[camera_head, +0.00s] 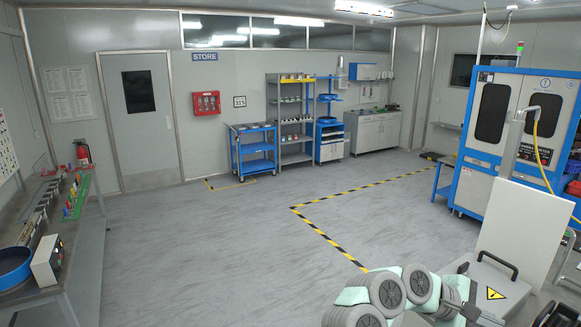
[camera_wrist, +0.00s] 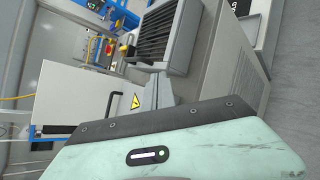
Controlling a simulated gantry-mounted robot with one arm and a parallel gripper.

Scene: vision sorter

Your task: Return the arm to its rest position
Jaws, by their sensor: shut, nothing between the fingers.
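My arm shows at the bottom right of the head view as mint-green links with round grey joint caps. It is folded low beside a grey cabinet (camera_head: 500,283) with a black handle and a yellow warning sign. In the wrist view the mint housing of my gripper (camera_wrist: 168,90) with its dark edge fills the lower part. The gripper is shut and holds nothing. Its fingertips are hard to make out against the grey cabinet (camera_wrist: 153,92) behind.
A white panel (camera_head: 522,228) stands upright behind the arm at the right. A blue-framed machine (camera_head: 483,158) is farther back. A workbench (camera_head: 75,255) runs along the left. The middle floor (camera_head: 220,250) is clear, with yellow-black tape (camera_head: 325,238) on it.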

